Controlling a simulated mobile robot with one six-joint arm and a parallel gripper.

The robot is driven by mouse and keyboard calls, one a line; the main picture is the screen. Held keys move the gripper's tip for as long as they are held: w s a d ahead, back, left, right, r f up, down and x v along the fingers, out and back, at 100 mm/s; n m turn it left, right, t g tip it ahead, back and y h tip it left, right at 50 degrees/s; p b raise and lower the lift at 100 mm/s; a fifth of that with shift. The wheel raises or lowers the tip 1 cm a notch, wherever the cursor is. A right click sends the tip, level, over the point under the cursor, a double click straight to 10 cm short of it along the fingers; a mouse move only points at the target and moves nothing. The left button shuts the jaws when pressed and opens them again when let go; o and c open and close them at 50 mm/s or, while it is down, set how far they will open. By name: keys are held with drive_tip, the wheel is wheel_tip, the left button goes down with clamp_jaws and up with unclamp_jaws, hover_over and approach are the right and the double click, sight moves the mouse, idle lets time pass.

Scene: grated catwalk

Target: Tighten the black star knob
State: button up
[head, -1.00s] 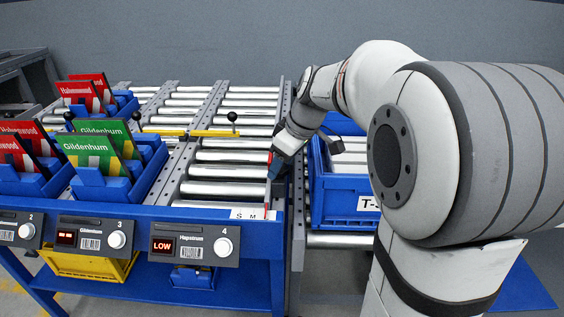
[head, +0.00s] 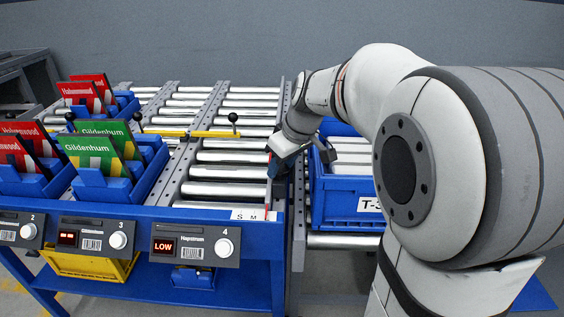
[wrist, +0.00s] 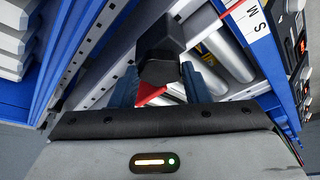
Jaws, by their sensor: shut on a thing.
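The black star knob (wrist: 160,45) is in the upper middle of the wrist view. It is seen from close up, with its dark block-like top between my blue fingers. My gripper (wrist: 161,72) is shut on it, one finger on each side. A red part (wrist: 150,92) shows just below the knob, between the fingers. In the head view my gripper (head: 274,168) is at the right rail of the roller lane, and the knob is hidden behind it and the wrist.
The roller conveyor (head: 225,172) lies left of my gripper. A blue crate (head: 345,195) stands close on the right. Black ball-topped levers (head: 233,118) rise from the lanes. Blue bins with red and green packets (head: 92,153) stand at left. A label panel reading LOW (head: 195,246) is in front.

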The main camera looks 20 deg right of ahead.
drive_tip(key=m, duration=0.1)
drive_tip(key=m+h+p, duration=0.1)
drive_tip(key=m, duration=0.2)
drive_tip(key=shift+a+r+m+t+h+p, duration=0.15)
drive_tip(key=shift+a+m+t+h+p, duration=0.15)
drive_tip(key=shift+t+p, duration=0.1)
drive_tip(key=shift+a+m+h, duration=0.1)
drive_tip(key=shift+m+h, duration=0.9)
drive_tip(key=shift+m, duration=1.5)
drive_tip(key=o, duration=1)
drive_tip(key=p+v, duration=0.2)
drive_tip(key=v, duration=0.5)
drive_tip(key=shift+s+r, duration=0.1)
drive_tip(key=shift+r, duration=0.2)
